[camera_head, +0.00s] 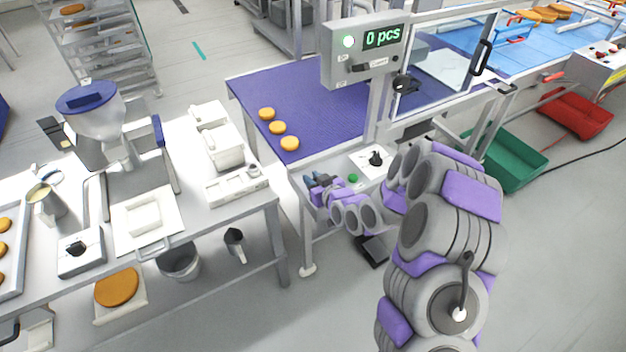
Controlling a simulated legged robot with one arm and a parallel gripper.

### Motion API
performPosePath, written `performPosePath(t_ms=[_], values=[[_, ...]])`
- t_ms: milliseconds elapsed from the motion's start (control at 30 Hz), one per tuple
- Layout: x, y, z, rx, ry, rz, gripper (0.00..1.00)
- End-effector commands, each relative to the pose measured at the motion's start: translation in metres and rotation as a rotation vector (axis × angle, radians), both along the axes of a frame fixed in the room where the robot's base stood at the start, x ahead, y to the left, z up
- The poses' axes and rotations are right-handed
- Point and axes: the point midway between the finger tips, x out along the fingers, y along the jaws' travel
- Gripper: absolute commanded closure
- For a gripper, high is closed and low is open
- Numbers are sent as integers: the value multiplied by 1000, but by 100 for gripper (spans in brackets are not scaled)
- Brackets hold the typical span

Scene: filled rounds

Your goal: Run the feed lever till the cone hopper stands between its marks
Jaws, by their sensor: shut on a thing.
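The cone hopper (97,122), pale with a blue top, stands on the left white bench. A blue-topped upright handle (160,140) stands at its right side; I cannot tell whether it is the feed lever. I cannot make out level marks or the fill inside the hopper. My gripper (312,181) is at the front left corner of the conveyor's front ledge, well to the right of the hopper. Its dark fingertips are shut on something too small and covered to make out.
A green button (353,178) and a black knob (376,158) are right of my gripper. A counter box (362,52) reads "0 pcs". Three orange rounds (278,128) lie on the purple belt (325,105). A white scale (237,186) sits on the bench's right end. Bins stand on the floor at right.

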Motion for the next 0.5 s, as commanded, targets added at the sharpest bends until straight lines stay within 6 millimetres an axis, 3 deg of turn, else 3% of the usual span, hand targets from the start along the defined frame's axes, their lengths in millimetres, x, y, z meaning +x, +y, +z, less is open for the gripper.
performPosePath(t_ms=[33,67,200,267,500], values=[[-4,0,-7,-5,17,3,100],[-4,0,-7,-5,17,3,74],[-3,0,-5,-4,13,3,61],[-3,0,-5,-3,11,2,55],[-3,0,-2,-2,7,1,55]])
